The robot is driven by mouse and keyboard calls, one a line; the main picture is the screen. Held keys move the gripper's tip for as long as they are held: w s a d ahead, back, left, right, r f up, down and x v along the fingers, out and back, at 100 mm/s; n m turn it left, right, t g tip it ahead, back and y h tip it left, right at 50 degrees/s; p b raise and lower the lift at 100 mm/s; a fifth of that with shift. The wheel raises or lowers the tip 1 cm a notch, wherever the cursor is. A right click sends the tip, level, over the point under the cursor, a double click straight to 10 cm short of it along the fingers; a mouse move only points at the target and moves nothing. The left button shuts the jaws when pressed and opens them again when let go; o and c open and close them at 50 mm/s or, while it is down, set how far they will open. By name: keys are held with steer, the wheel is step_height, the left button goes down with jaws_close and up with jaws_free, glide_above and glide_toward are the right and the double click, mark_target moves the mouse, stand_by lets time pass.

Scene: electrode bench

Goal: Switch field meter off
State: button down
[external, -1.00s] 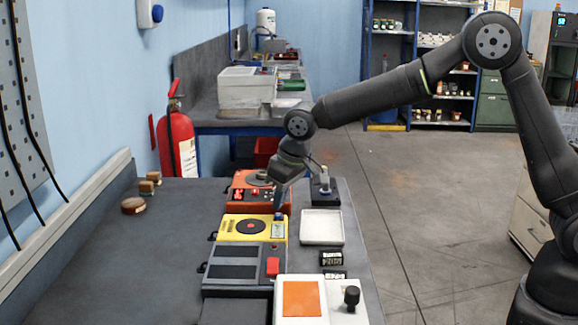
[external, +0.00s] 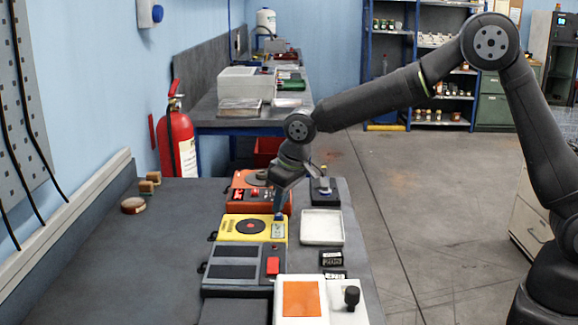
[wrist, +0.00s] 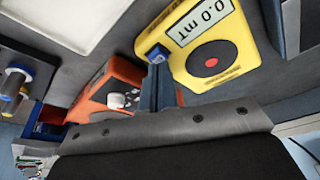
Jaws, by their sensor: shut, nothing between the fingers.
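The field meter is a yellow box (external: 232,227) with a round black dial plate and red centre, on the bench. In the wrist view the yellow box (wrist: 220,80) has a pale display (wrist: 209,20) reading 0.0 mT. A small blue part (wrist: 157,54) sits at its corner beside the display; it also shows in the external view (external: 279,217). My gripper (external: 278,212) is shut and empty, pointing down at this corner. In the wrist view my gripper's fingers (wrist: 158,80) reach the blue part and partly cover it. I cannot tell whether they touch it.
An orange device (external: 240,205) with red parts stands just behind the meter. A white tray (external: 322,228) lies to its right. A grey box (external: 220,284) with dark pads and a red button is in front. The bench on the left is mostly clear.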

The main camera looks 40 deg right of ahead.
mark_target(280, 215)
steer(key=shift+f, duration=0.45)
steer(key=shift+r, duration=3.05)
steer(key=shift+f, duration=2.95)
steer(key=d+r+n+y, duration=0.1)
steer(key=d+r+n, duration=0.1)
steer(key=r+n, duration=0.4)
steer(key=s+d+r+n+g+y, duration=0.1)
steer(key=d+r+n, duration=0.2)
steer(key=r+n, duration=0.3)
steer(key=shift+r+n, duration=0.15)
steer(key=shift+n, duration=1.15)
